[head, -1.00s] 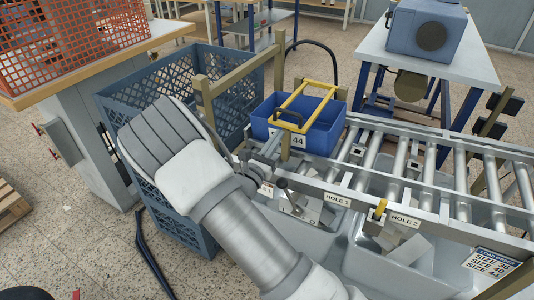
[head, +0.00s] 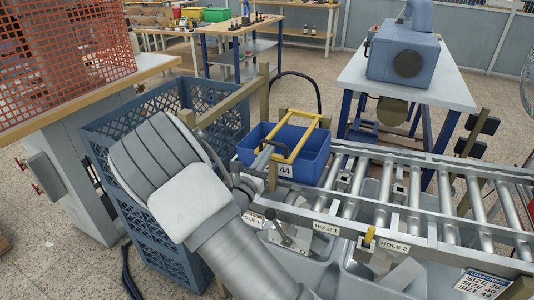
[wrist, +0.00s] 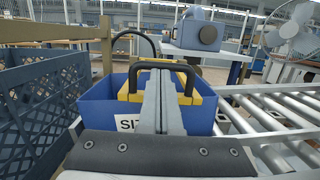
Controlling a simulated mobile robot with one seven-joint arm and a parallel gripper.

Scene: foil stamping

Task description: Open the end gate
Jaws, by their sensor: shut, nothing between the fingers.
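The end gate appears to be the yellow frame (head: 305,137) lying slanted across the blue bin (head: 314,166) at the left end of the roller conveyor. In the wrist view its yellow part (wrist: 197,98) carries a black arched handle (wrist: 187,69). My gripper (head: 263,158) is at the near left side of the bin. Its closed fingers (wrist: 161,75) stand upright in the wrist view and overlap the middle of the handle. Nothing is held between them. I cannot tell whether they touch the handle. My arm hides part of the near side.
A blue-grey mesh crate (head: 150,245) stands left of the bin, close to my arm. The roller conveyor (head: 420,197) runs right. A brown post frame (head: 235,95) rises behind my gripper.

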